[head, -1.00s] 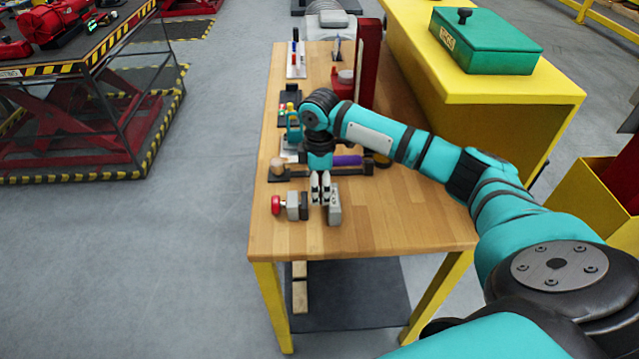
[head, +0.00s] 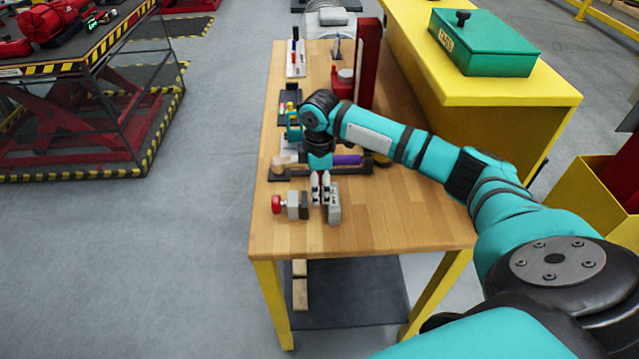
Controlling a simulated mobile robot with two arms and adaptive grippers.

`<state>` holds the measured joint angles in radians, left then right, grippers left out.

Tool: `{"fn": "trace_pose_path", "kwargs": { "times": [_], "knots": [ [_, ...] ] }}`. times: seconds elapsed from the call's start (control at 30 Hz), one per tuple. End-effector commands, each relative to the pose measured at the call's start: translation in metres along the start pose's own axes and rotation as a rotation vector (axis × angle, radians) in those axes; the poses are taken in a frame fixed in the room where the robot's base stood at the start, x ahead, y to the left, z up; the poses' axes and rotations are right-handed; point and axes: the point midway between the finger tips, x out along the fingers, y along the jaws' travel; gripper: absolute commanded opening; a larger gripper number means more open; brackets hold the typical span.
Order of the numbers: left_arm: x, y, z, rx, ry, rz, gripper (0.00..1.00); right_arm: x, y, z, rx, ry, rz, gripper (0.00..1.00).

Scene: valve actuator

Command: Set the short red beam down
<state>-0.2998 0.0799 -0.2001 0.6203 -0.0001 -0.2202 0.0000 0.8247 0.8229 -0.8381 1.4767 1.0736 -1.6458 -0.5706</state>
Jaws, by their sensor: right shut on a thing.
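My right gripper (head: 320,190) points down over the near part of the wooden table (head: 390,215). Its fingers are shut, between a grey device with a red knob (head: 290,205) and an upright grey block (head: 334,205). What they hold is too small and hidden to make out; no red shows between them. A dark red upright beam (head: 369,60) stands at the table's far right, behind my arm and apart from the gripper. I cannot tell whether it is the short red beam. My left gripper is out of view.
Behind the gripper lie a purple-handled tool (head: 346,160) and a dark bar (head: 290,177). A red item (head: 345,77) stands near the beam. A yellow bench (head: 480,90) with a green box (head: 485,40) adjoins on the right. The table's near right is bare.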

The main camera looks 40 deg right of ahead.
Motion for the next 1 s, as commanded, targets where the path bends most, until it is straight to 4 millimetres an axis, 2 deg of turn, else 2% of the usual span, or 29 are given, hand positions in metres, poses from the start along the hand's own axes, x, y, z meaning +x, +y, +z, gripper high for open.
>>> {"fn": "trace_pose_path", "kwargs": {
  "times": [0.33,1.0],
  "knots": [
    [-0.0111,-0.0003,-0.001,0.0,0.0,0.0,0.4,-0.0019,0.0001,-0.0005,0.0,0.002,0.001,0.14],
    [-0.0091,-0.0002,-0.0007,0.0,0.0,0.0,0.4,0.0052,0.0002,-0.0006,0.0,0.002,0.0,0.14]
  ]
}}
